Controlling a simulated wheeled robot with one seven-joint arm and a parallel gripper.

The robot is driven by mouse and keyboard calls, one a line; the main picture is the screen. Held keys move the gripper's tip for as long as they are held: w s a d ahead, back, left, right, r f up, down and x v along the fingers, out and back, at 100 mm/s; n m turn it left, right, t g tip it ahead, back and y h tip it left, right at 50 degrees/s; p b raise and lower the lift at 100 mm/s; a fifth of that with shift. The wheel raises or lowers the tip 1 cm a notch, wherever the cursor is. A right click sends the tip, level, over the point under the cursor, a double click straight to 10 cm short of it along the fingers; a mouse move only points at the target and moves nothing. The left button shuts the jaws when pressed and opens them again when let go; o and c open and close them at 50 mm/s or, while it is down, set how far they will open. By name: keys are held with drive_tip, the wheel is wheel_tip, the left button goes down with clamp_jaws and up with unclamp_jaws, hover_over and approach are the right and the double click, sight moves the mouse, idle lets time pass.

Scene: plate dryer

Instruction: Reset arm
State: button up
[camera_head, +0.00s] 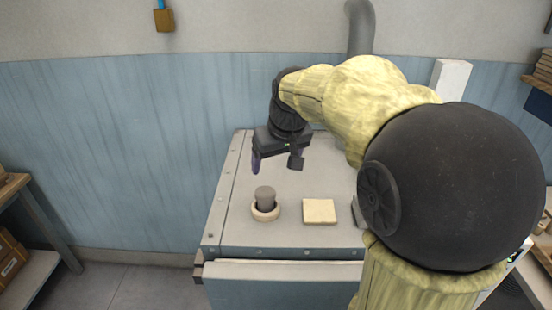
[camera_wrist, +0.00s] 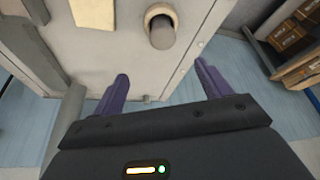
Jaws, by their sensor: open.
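My gripper (camera_head: 275,163) is open and empty, held above the back part of the grey cabinet top. Its two purple fingers stand wide apart in the wrist view (camera_wrist: 163,90), with nothing between them. A grey cylinder (camera_head: 265,196) stands upright inside a cream ring (camera_head: 266,213) on the cabinet top, in front of and below my gripper. The cylinder also shows in the wrist view (camera_wrist: 162,33), apart from the fingers. A flat cream square block (camera_head: 319,211) lies to the right of the ring.
The grey cabinet top (camera_head: 232,222) carries these things and has bare room around them. A grey pipe (camera_head: 361,30) rises behind. Shelves with brown boxes (camera_head: 10,255) stand at the far left. My arm hides the cabinet's right side.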

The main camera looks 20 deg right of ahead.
drive_tip(key=shift+m+g, duration=0.5)
drive_tip(key=shift+g, duration=0.1)
drive_tip(key=s+f, duration=0.2)
drive_tip(key=f, duration=0.2)
drive_tip(key=s+f, duration=0.2)
drive_tip(key=f, duration=0.2)
drive_tip(key=s+a+f, duration=0.1)
drive_tip(key=s+f, duration=0.2)
drive_tip(key=shift+f, duration=0.4)
drive_tip(key=shift+m+g+h, duration=0.3)
drive_tip(key=shift+m+g, duration=0.1)
drive_tip(key=s+f, duration=0.3)
drive_tip(key=s, duration=0.1)
drive_tip(key=s+f, duration=0.4)
drive_tip(key=shift+s+a+f, duration=0.15)
drive_tip(key=shift+f, duration=0.15)
